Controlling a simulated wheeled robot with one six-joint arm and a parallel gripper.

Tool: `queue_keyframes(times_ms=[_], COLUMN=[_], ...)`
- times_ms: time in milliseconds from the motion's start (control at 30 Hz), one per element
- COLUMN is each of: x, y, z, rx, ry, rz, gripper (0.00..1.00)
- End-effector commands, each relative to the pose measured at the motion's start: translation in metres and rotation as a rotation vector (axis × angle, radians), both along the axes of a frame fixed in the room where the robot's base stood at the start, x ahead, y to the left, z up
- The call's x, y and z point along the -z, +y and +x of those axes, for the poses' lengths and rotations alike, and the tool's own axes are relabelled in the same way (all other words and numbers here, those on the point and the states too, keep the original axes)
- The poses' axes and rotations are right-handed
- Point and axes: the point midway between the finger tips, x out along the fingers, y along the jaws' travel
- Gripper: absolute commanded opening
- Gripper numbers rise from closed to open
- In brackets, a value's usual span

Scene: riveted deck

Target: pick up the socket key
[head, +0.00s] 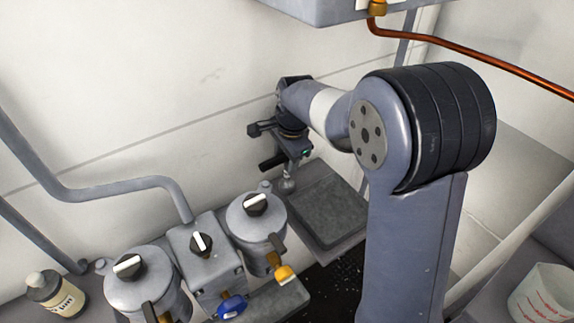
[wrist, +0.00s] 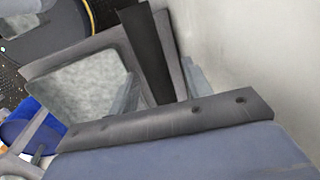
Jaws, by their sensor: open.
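My gripper (head: 285,166) is at the far end of my arm, near the back wall and above the left back corner of a grey tray. It is open. A small pale metal piece (head: 287,185) shows just below it; I cannot tell whether this is the socket key or whether it touches the jaws. No socket key can be made out for certain in either view. The wrist view shows the grey tray (wrist: 40,68) close up, with a dark bar across part of it; the jaws cannot be made out clearly there.
Grey canisters (head: 256,222) with black knobs and a valve block (head: 206,255) stand left of the tray. A labelled bottle (head: 55,298) is at far left, a white measuring cup (head: 543,296) at far right. A grey box (head: 330,10) and copper pipe (head: 470,52) hang above.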

Motion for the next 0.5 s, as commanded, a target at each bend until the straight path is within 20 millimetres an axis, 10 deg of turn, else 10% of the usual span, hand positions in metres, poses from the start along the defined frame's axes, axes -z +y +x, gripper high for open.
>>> queue_keyframes(times_ms=[500], x=[-0.0004], y=[0.0], z=[-0.0001], rx=[0.0], ry=[0.0], rz=[0.0], gripper=[0.13])
